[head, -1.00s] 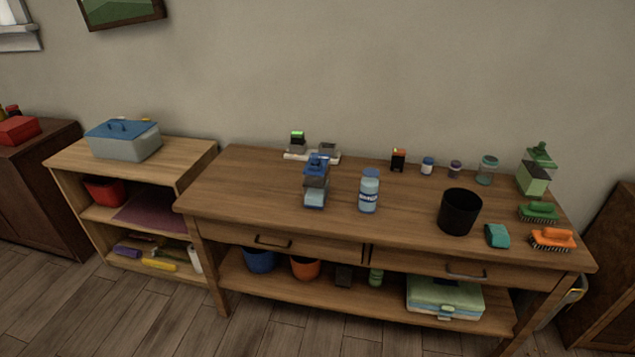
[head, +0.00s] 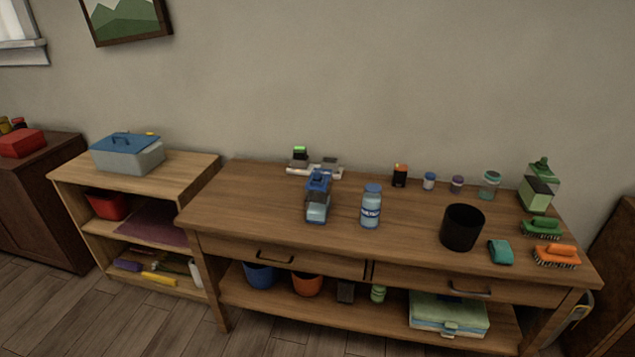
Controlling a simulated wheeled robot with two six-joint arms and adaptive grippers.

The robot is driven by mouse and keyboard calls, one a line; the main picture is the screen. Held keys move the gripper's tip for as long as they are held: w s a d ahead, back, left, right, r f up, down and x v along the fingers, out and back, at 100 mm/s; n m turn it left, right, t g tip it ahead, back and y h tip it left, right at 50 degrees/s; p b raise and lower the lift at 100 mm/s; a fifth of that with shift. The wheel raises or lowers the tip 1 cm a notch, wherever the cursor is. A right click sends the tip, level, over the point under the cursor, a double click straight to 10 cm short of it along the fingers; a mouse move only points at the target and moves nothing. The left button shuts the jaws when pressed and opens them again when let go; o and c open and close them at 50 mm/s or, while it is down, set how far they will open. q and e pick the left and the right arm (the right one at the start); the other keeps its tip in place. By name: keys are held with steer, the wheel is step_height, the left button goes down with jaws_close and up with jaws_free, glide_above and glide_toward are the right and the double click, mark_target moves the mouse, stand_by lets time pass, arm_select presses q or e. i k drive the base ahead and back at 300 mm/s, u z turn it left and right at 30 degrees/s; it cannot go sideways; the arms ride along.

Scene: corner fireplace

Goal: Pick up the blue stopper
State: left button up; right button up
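I cannot tell for sure which thing is the blue stopper. A light-blue container with a dark-blue top part (head: 318,181) stands left of centre on the workbench (head: 270,218). A blue bottle with a white label (head: 371,208) stands upright to its right, with a blue cap (head: 373,189). A small jar with a blue-and-white look (head: 429,181) stands near the back edge. Neither of my grippers is in the head view.
A black cup (head: 461,228), a teal item (head: 500,251), an orange brush (head: 556,256) and a green brush (head: 541,228) occupy the right. A white-based device (head: 315,171) is at the back. The left front of the top is clear.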

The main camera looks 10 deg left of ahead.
mark_target(316, 173)
steer(key=u, duration=2.1)
steer(key=i, duration=2.4)
steer(key=z, duration=3.25)
